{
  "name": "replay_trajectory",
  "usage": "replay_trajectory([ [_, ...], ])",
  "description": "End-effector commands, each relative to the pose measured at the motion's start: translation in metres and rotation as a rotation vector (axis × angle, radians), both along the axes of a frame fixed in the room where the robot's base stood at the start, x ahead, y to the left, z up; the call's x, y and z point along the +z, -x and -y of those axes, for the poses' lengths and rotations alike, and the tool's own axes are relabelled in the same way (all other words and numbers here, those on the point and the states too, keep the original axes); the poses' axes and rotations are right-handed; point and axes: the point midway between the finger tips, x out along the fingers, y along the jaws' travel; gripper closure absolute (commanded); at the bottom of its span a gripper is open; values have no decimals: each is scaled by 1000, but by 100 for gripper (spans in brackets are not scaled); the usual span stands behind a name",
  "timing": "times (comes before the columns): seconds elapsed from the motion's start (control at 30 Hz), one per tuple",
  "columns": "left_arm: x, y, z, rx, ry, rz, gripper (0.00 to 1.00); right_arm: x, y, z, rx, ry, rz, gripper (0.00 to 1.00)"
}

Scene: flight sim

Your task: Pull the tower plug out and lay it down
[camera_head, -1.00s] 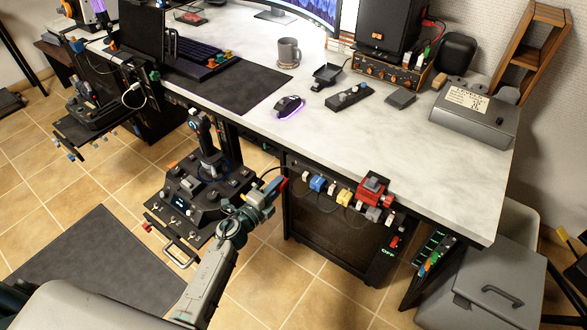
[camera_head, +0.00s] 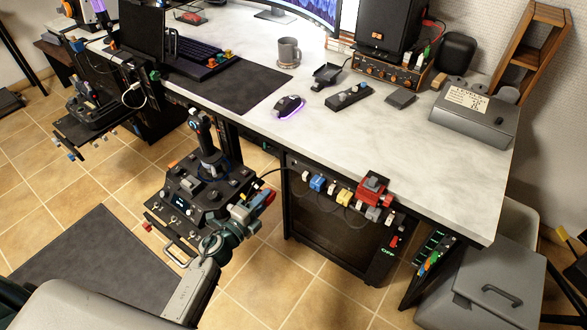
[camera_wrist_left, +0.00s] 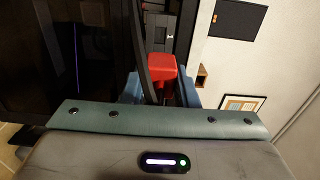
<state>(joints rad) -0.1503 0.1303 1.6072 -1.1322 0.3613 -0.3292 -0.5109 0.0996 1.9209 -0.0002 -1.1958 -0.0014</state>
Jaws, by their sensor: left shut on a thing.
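My left gripper (camera_head: 264,201) is shut on a red plug (camera_wrist_left: 162,68). In the left wrist view the red plug sits between the blue fingers, with a dark cable passing in front of it. In the head view only a little red shows at the fingertips. The gripper is in the air, left of the power strip (camera_head: 330,187) and beside the joystick panel. The dark tower (camera_head: 327,222) stands under the desk, with a green "OFF" sign at its lower right. My right gripper is not in view.
Several coloured plugs and a red block (camera_head: 374,188) line the strip under the desk edge. The joystick panel (camera_head: 190,200) is close left of my gripper. The desk top (camera_head: 400,150) has clear room at its front right. A grey bin (camera_head: 490,280) stands at right.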

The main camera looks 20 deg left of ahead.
Motion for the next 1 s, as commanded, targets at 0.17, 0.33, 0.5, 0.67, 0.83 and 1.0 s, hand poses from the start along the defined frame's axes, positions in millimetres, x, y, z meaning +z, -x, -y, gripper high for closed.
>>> replay_trajectory([
  [0.17, -1, 11, -4, 0, 1, 0, 100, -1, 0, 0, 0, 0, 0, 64],
  [0.33, -1, 21, -7, 0, -1, -1, 100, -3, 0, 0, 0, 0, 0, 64],
  [0.5, 0, 28, -10, 0, 0, -1, 100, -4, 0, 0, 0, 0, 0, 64],
  [0.67, 0, 30, -11, 0, 0, 0, 100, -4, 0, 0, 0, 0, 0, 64],
  [0.83, 0, 30, -11, 0, 0, 0, 100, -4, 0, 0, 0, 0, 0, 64],
  [1.0, 0, 30, -11, 0, 0, 0, 100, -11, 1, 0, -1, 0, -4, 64],
])
